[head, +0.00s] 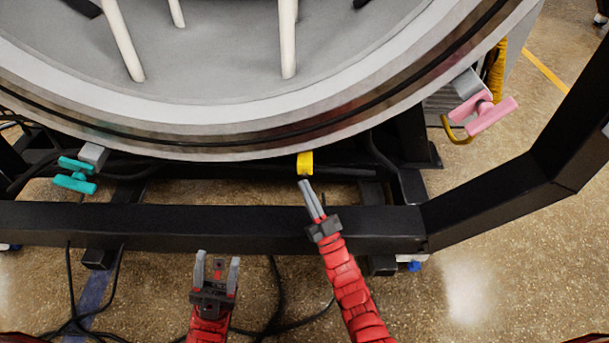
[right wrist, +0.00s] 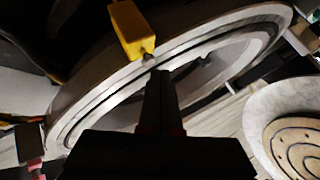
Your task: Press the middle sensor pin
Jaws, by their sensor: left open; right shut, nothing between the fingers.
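The middle sensor is a yellow block (head: 305,162) under the lower rim of the round furnace opening in the head view. In the right wrist view the yellow block (right wrist: 127,28) has a small metal pin (right wrist: 148,57) at its lower end. My right gripper (head: 304,183) is shut and empty, with its tips just below the block. In the right wrist view the gripper tips (right wrist: 158,73) are close to the pin; I cannot tell whether they touch. My left gripper (head: 218,258) is open and empty, lower left, in front of the black beam.
The furnace's round metal rim (head: 210,143) spans the top. A black frame beam (head: 150,226) crosses below it, under my right gripper. A teal clamp (head: 76,177) is at left and a pink clamp (head: 490,115) at right. Cables (head: 72,310) lie on the floor.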

